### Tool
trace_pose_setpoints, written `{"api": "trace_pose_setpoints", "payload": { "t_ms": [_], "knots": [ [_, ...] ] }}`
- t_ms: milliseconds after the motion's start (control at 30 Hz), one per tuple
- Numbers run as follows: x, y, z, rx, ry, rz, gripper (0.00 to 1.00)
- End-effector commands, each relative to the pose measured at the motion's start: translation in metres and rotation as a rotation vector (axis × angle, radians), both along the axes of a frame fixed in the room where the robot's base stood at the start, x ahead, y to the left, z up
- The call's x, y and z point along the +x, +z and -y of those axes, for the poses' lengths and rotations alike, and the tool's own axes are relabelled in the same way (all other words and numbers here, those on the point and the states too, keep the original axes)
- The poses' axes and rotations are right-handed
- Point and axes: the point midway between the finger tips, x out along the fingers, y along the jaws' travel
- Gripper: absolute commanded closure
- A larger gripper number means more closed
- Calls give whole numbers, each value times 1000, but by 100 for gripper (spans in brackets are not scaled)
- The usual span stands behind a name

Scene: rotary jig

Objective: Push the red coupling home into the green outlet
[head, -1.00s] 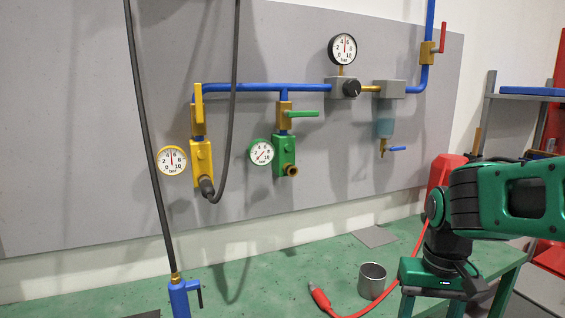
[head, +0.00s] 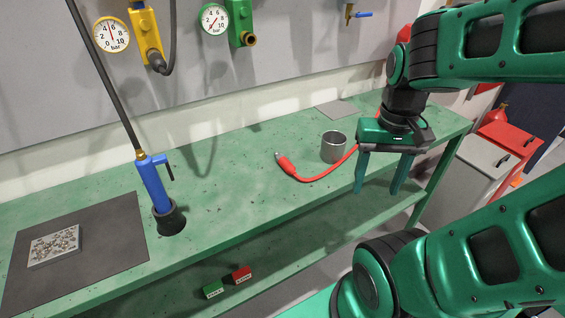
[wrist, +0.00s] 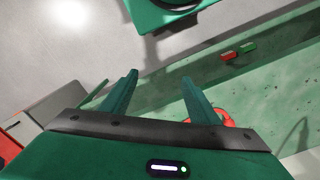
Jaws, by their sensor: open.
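The red coupling (head: 287,165) lies on the green bench on the end of a red hose, its metal tip pointing left toward the wall. The green outlet (head: 240,22) is on the wall panel at the top of the head view, with a brass port (head: 249,40) facing down and right. My gripper (head: 376,190) is open and empty, fingers pointing down in front of the bench edge, right of the coupling. In the wrist view my gripper (wrist: 158,82) shows two spread fingers, with part of the red hose (wrist: 222,117) beyond the right finger.
A metal cup (head: 333,147) stands on the bench between the coupling and my gripper. A blue tool (head: 155,188) stands in a dark holder at left. A yellow outlet (head: 146,33) holds a black hose. Red and green blocks (head: 241,274) lie on the lower shelf.

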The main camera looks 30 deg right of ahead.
Motion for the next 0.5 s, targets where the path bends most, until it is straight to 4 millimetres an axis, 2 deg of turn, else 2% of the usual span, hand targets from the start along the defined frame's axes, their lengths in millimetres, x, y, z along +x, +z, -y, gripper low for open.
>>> {"api": "trace_pose_setpoints", "payload": {
  "t_ms": [333,400,433,500],
  "knots": [
    [0,0,0,0,0,0,45],
    [-2,2,0,0,3,2,57],
    [-7,6,0,0,8,12,57],
    [0,11,-1,-1,28,16,57]
  ]
}}
